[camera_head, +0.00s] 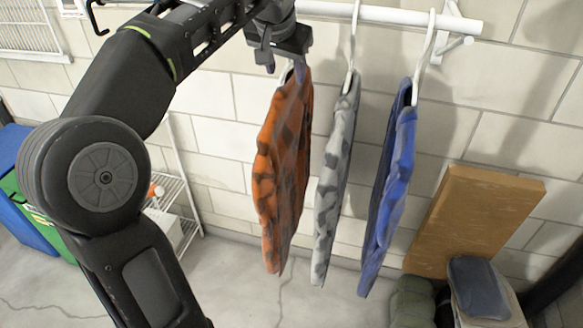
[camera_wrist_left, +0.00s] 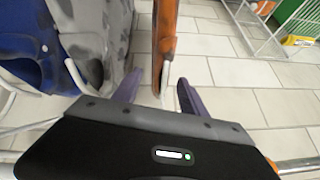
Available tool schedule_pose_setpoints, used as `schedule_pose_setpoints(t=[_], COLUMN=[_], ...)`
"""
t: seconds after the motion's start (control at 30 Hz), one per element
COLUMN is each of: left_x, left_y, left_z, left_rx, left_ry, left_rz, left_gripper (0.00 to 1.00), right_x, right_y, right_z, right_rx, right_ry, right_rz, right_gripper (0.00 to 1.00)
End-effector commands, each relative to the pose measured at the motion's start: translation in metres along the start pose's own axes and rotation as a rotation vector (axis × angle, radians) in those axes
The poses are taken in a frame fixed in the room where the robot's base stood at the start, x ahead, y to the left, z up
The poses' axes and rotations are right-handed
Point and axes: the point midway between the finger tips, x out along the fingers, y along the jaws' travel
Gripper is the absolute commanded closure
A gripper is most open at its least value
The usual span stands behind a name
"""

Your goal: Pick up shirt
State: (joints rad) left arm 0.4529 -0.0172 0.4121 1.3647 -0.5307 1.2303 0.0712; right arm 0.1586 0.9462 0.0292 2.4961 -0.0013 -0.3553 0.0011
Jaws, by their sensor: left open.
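Three shirts hang on white hangers from a white rod: an orange and dark patterned shirt (camera_head: 283,165), a grey patterned shirt (camera_head: 335,175) and a blue shirt (camera_head: 390,195). My left gripper (camera_head: 284,68) is at the top of the orange shirt, close to its hanger. In the left wrist view the open fingers (camera_wrist_left: 160,92) stand on either side of the orange shirt's white hanger (camera_wrist_left: 166,78), with the orange shirt (camera_wrist_left: 165,35) beyond. The grey shirt (camera_wrist_left: 97,40) and blue shirt (camera_wrist_left: 40,45) hang to the left there. My right gripper is not in view.
The white rod (camera_head: 390,15) runs along the tiled wall. A white wire rack (camera_head: 180,200) stands behind my left arm. Blue and green bins are at the far left.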

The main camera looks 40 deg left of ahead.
Motion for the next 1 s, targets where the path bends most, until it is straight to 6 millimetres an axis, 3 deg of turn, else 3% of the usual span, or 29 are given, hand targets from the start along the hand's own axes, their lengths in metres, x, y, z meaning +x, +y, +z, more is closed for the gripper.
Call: schedule_pose_setpoints(t=[0.33, 0.7, 1.0], left_x=[0.026, 0.030, 0.071], left_y=[0.000, 0.000, 0.000], left_z=[0.000, -0.001, -0.002], left_rx=[0.000, 0.000, -0.001], left_ry=[-0.002, -0.001, -0.003], left_rz=[0.000, 0.001, 0.001], left_gripper=[0.50, 0.50, 0.50], right_x=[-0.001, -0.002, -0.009], right_y=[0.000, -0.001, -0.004], right_z=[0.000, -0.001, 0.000], right_rx=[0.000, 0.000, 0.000], right_ry=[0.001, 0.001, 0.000], right_rz=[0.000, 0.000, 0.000], right_gripper=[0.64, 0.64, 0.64])
